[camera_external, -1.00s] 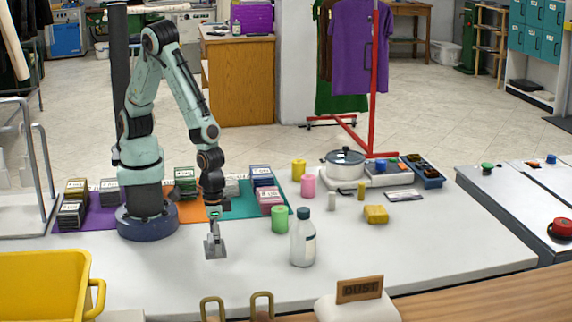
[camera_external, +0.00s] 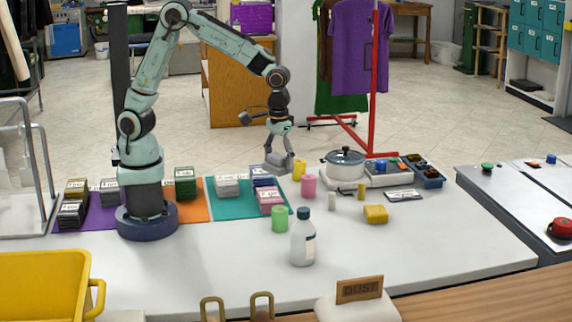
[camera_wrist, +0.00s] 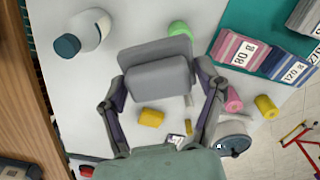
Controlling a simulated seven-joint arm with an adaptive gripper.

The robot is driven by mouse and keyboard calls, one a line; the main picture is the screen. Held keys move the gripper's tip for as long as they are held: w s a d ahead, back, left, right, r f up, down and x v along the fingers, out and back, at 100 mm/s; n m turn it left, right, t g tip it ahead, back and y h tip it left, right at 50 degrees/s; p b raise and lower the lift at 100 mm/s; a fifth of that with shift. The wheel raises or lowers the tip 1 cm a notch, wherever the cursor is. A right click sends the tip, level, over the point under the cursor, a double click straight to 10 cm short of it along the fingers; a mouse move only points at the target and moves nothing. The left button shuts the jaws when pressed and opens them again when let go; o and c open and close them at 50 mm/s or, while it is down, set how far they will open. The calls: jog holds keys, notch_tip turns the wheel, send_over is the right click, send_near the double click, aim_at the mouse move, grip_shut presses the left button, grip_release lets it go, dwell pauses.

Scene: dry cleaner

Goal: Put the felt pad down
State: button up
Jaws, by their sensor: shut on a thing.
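My gripper (camera_external: 279,150) is shut on a grey, block-like felt pad (camera_external: 278,163). In the external view the pad is held in the air above the far part of the white table, behind the pink and green cylinders. In the wrist view the pad (camera_wrist: 156,78) sits between the two fingers of my gripper (camera_wrist: 160,85). It appears slightly tilted and hides part of the table under it.
A white bottle (camera_external: 303,240), green cylinder (camera_external: 280,219), pink cylinder (camera_external: 308,187) and yellow block (camera_external: 376,214) stand nearby. A lidded pot (camera_external: 345,166) is to the right. Stacked packs lie on the teal mat (camera_external: 232,209). The table's front middle (camera_external: 220,265) is clear.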

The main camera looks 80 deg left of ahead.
jog(key=a+r+m, duration=0.6)
jog(key=a+r, duration=0.4)
jog(key=a, duration=0.2)
jog(key=shift+r, duration=0.4)
jog(key=shift+w, duration=0.1)
